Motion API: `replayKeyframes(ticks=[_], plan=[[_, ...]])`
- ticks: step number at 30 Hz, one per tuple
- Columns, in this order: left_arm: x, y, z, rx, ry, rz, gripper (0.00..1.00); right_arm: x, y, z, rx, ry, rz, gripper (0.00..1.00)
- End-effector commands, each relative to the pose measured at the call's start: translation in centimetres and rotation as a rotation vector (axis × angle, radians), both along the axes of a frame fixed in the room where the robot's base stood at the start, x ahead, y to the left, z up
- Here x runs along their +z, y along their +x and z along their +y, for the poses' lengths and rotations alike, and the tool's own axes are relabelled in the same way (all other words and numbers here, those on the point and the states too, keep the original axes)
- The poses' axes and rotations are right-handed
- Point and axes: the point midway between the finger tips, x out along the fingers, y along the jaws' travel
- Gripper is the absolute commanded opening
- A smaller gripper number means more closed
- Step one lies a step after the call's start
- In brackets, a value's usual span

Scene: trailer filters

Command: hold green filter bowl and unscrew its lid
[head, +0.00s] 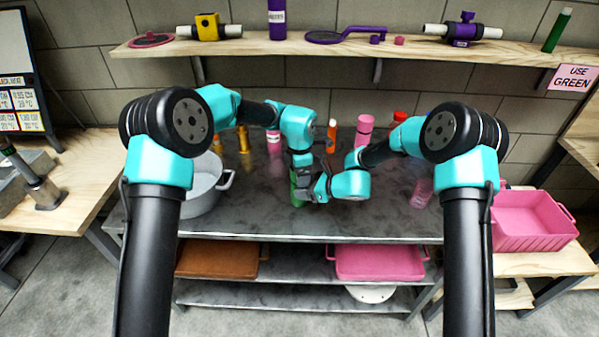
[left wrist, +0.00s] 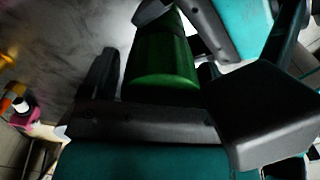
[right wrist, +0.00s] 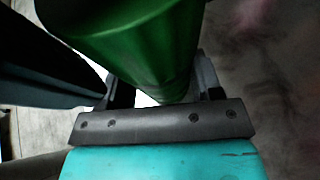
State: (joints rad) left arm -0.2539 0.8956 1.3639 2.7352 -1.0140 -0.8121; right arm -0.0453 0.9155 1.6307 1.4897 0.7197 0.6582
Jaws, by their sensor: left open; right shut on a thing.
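The green filter (head: 296,190) stands on the grey metal bench, mostly hidden behind my grippers in the head view. My right gripper (head: 305,188) comes in from the right and is shut on the filter's body; the green cylinder (right wrist: 150,45) sits between its fingers in the right wrist view. My left gripper (head: 300,170) is above, pointing down over the filter's top. In the left wrist view the green cylinder (left wrist: 163,65) lies between its open fingers. The seam between lid and bowl cannot be made out.
A grey pot (head: 205,185) stands left on the bench. Orange, pink and red bottles, including a pink one (head: 364,130), stand behind. A pink crate (head: 530,220) is at right. A wall shelf (head: 300,45) holds tools; a sign (head: 574,78) reads "USE GREEN".

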Motion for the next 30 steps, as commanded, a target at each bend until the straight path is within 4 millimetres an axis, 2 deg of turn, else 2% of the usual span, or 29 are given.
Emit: replayKeyframes(ticks=[10, 19, 21, 23, 30], plan=[[3.9, -0.1, -0.2, -0.001, -0.003, -0.001, 0.91, 0.0, 0.0, 0.0, -0.001, 0.000, 0.000, 0.00], [4.2, 0.0, -0.2, 0.000, -0.003, -0.002, 0.91, 0.0, 0.0, 0.0, 0.000, 0.000, 0.000, 0.00], [4.3, 0.0, -0.1, -0.002, -0.003, -0.002, 0.87, 0.0, 0.0, 0.0, 0.000, 0.000, 0.000, 0.00], [4.4, 0.0, -0.1, -0.011, -0.003, -0.002, 0.87, 0.0, 0.0, 0.0, 0.000, 0.000, 0.000, 0.00], [6.3, 0.0, -0.2, -0.161, -0.001, -0.004, 0.87, 0.0, 0.0, 0.0, 0.000, 0.000, 0.000, 0.00]])
